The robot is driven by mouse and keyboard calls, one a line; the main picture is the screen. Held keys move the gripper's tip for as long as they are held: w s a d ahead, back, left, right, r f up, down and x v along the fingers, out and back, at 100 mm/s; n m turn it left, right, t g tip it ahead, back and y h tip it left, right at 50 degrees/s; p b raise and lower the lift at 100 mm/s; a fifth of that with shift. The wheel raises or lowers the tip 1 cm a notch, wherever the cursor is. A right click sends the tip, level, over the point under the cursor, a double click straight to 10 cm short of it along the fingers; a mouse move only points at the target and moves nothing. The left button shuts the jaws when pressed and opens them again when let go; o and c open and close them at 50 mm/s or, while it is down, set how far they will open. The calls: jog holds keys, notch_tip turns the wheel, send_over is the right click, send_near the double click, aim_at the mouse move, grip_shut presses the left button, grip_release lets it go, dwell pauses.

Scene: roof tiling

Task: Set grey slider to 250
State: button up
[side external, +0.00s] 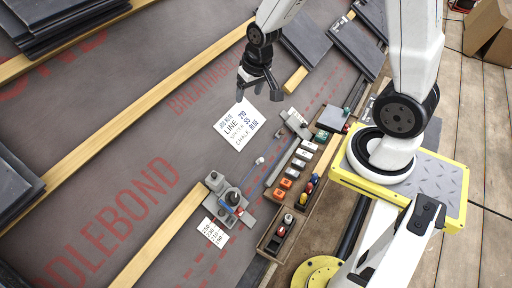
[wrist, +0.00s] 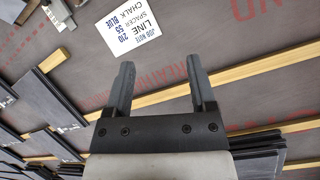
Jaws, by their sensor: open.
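A grey device (side external: 230,201) with a dark round knob sits at the lower middle of the side view, and a grey block (side external: 297,123) sits further up. A grey rail (side external: 283,161) runs between them. I cannot tell for certain which part is the grey slider. A small white card (side external: 215,232) with numbers lies beside the device; its print is too small to read surely.
The job note (wrist: 133,30) reads line 210, spacer 55, chalk blue. Wooden trays (side external: 281,232) hold small orange, white and coloured items right of the rail. Wooden battens (side external: 130,115) cross the underlay. Dark tile stacks (side external: 60,22) stand at the edges. Underlay around the note is clear.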

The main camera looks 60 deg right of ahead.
jog(key=w+d+f+m, duration=0.5)
jog(key=d+f+m, duration=0.1)
jog(key=d, duration=0.4)
jog(key=m+h, duration=0.2)
jog(key=m, duration=1.5)
send_near(304, 124)
jog(key=f, duration=0.1)
jog(key=shift+w+d+f+g, duration=0.15)
jog(key=shift+w+d+g, duration=0.05)
jog(key=shift+g, duration=0.1)
jog(key=shift+f, duration=0.1)
jog(key=shift+x, duration=3.7)
jog(key=shift+w, duration=0.1)
